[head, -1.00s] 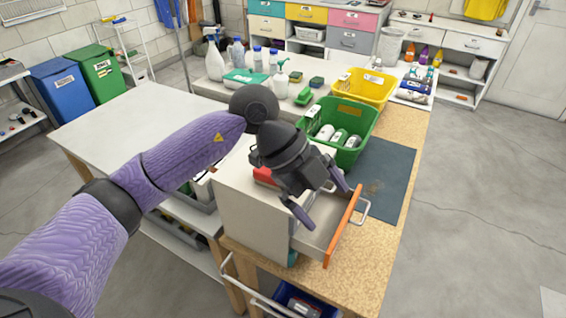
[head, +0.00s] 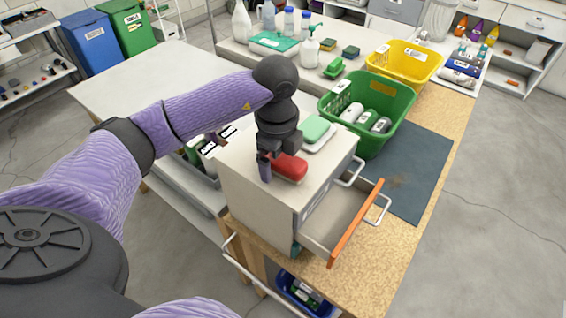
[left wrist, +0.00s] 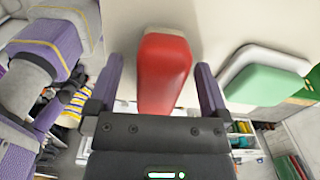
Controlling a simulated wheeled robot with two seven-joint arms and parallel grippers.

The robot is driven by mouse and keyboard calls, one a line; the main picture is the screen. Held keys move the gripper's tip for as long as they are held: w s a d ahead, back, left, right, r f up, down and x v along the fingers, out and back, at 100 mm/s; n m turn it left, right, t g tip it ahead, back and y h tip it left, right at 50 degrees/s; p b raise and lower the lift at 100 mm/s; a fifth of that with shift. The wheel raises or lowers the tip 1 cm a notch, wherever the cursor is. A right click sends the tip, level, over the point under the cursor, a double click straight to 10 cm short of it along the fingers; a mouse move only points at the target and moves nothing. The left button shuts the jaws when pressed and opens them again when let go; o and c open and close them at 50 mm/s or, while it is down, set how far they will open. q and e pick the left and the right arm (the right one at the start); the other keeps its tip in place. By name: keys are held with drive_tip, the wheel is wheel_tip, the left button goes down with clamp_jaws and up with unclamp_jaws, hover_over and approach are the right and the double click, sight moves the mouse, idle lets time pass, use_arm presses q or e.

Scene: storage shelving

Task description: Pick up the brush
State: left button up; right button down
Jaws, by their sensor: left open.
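A red brush-like block (head: 289,167) with a pale underside lies on top of the small drawer cabinet (head: 255,190). It also shows in the left wrist view (left wrist: 164,68), between the purple fingers. My left gripper (head: 277,166) is open and points down at the red block, with one finger on each side of it. I cannot tell whether the fingers touch it. A green block with a white base (head: 317,131) lies beside it on the cabinet, outside the fingers; it also shows in the left wrist view (left wrist: 266,82). My right gripper is not in view.
The cabinet's drawer (head: 345,215) stands open and looks empty. A green basket (head: 368,110) with bottles stands behind it, near a dark mat (head: 405,175). A green brush (head: 333,68) lies on the far table near bottles. The white table (head: 150,95) at left is mostly clear.

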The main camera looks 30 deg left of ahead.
use_arm(q)
drive_tip(key=shift+c, duration=0.9)
clamp_jaws()
wheel_tip(320, 180, up, 10)
drive_tip(key=shift+r+p, duration=0.1)
drive_tip(key=shift+p, duration=0.75)
